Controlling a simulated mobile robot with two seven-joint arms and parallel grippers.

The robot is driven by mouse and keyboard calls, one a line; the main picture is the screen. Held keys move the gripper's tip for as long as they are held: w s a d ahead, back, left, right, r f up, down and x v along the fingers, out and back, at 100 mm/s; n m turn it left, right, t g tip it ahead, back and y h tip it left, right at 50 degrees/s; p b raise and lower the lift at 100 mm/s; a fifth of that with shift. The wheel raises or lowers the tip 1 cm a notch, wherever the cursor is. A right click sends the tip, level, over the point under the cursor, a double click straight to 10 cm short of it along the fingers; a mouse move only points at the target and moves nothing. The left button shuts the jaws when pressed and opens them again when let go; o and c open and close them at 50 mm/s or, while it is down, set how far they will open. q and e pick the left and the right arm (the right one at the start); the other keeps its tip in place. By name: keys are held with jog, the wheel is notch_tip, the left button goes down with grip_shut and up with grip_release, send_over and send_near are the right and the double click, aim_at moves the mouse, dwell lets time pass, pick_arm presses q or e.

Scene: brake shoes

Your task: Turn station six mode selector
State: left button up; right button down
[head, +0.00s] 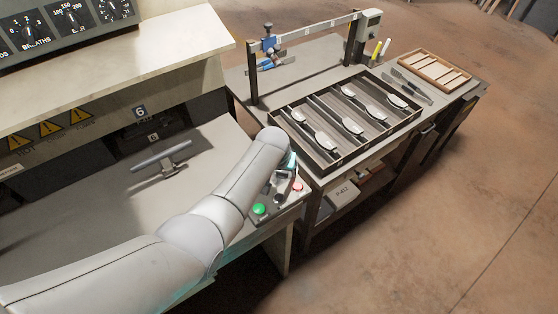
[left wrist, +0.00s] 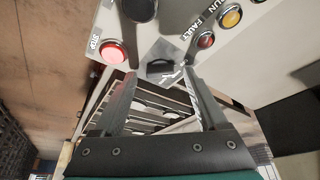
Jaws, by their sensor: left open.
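The station marked with a 6 sign (head: 140,112) has a small control box at its front right corner. The box carries a green button (head: 259,209) and a red button (head: 297,186). My left gripper (head: 283,183) is over this box, partly hidden by my arm in the head view. In the left wrist view its two fingers (left wrist: 163,82) are apart and empty. A dark selector knob (left wrist: 159,67) on a grey plate shows between and just beyond the fingertips; contact cannot be told. The red STOP button (left wrist: 113,52) is left of it. My right gripper is out of view.
Red FAULT (left wrist: 205,40) and amber RUN (left wrist: 231,17) lamps sit right of the knob. A T-shaped handle (head: 162,157) stands on the station bed. Open floor lies in front.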

pick_arm(q)
jog(key=shift+s+r, duration=0.15)
jog(key=shift+r, duration=0.3)
jog(key=p+v, duration=0.4)
jog(key=v, duration=0.9)
jog(key=shift+s+r, duration=0.25)
jog(key=shift+s, duration=0.05)
jog(key=shift+a, duration=0.1)
